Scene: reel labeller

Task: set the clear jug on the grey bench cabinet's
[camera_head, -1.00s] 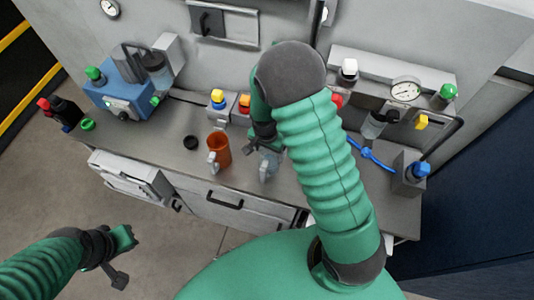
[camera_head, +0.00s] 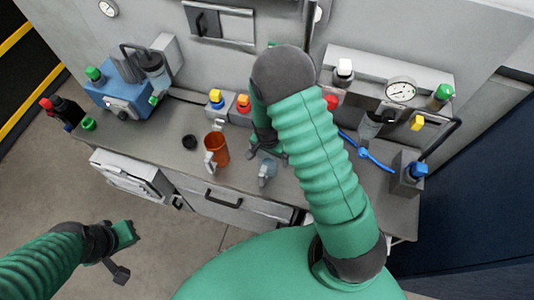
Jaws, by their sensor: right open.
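The clear jug (camera_head: 266,171) stands on the grey bench cabinet (camera_head: 322,190), near its front edge and just right of the orange jug. It looks small and bluish-grey. My right gripper (camera_head: 266,150) is open just behind and above the clear jug, and the jug now shows apart from the fingers. My right arm hides part of the bench to the right.
A blue machine (camera_head: 122,96) is at the back left. A blue valve (camera_head: 365,153), a gauge (camera_head: 401,90) and a blue-capped post (camera_head: 412,174) are at the right.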

